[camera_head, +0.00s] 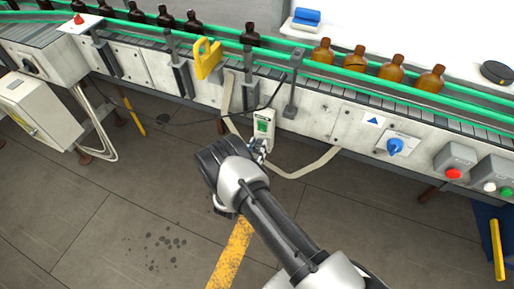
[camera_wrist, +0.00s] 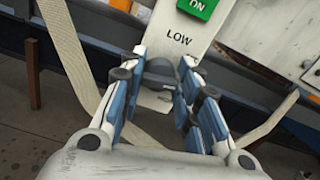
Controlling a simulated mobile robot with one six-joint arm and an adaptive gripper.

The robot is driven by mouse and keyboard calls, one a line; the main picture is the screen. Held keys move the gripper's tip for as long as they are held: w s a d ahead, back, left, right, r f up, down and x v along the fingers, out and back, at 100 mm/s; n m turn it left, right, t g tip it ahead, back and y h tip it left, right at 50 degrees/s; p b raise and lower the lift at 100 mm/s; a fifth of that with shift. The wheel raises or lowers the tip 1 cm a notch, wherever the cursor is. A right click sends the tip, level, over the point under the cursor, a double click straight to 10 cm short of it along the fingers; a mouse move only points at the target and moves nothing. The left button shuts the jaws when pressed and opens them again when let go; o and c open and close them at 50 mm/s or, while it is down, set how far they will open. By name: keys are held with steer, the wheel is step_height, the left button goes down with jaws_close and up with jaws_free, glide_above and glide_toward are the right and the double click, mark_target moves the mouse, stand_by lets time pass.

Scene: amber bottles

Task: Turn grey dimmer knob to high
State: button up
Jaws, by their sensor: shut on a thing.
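The grey dimmer knob (camera_wrist: 158,72) sits low on a pale control plate (camera_wrist: 172,45) marked LOW, under a green ON patch. The wrist view shows my gripper (camera_wrist: 158,84) with its fingers on either side of the knob, shut on it. The knob is partly hidden by the fingers, and its pointer direction cannot be told. In the head view the control plate (camera_head: 264,124) hangs on the conveyor's front, and my gripper (camera_head: 260,150) is at its lower end. The knob is too small to make out there.
Brown bottles (camera_head: 391,68) stand on the conveyor behind green rails. A yellow bracket (camera_head: 208,58) is to the left of the plate, and a blue knob (camera_head: 395,146) and red button (camera_head: 453,174) are to the right. A pale strap (camera_head: 310,166) loops below. The floor in front is clear.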

steer(key=m, duration=0.4)
steer(key=shift+d+m, duration=0.1)
steer(key=shift+m, duration=1.8)
steer(key=o, duration=1.1)
steer(key=shift+c, duration=0.2)
steer(key=shift+s, duration=0.15)
steer(key=v, duration=1.2)
